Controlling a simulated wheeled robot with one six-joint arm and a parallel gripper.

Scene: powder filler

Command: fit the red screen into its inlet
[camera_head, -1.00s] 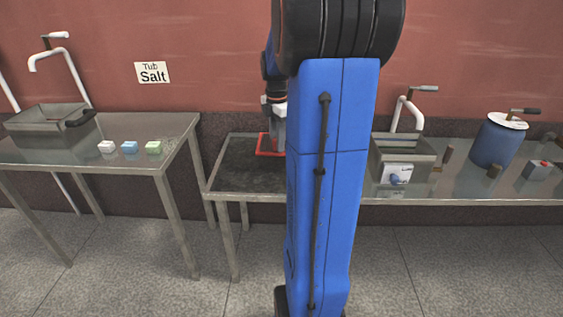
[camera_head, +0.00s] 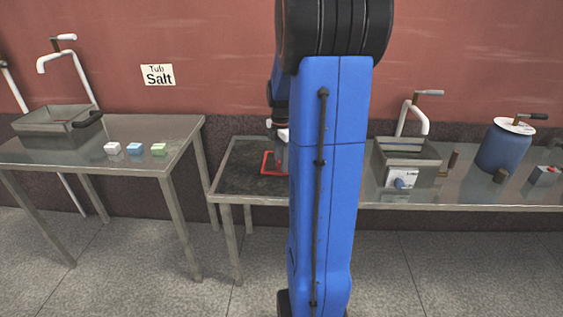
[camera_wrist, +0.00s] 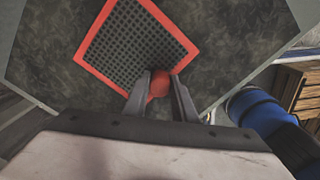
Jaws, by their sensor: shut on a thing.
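The red screen (camera_wrist: 133,47) is a square black mesh in a red frame with a round red knob at one corner. In the wrist view my gripper (camera_wrist: 160,88) is shut on that knob, with a finger on each side. In the head view the screen (camera_head: 268,163) shows as a red edge over the dark top of the middle table, partly hidden by my blue arm. I cannot tell whether it touches the surface. A grey tub (camera_head: 404,158) with a white pipe above it stands right of my arm; I cannot tell which opening is the inlet.
A left table (camera_head: 90,160) holds another grey tub (camera_head: 48,122) and white, blue and green blocks (camera_head: 134,148). A blue drum (camera_head: 503,148) and a small box with a red button (camera_head: 545,175) stand at the right.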

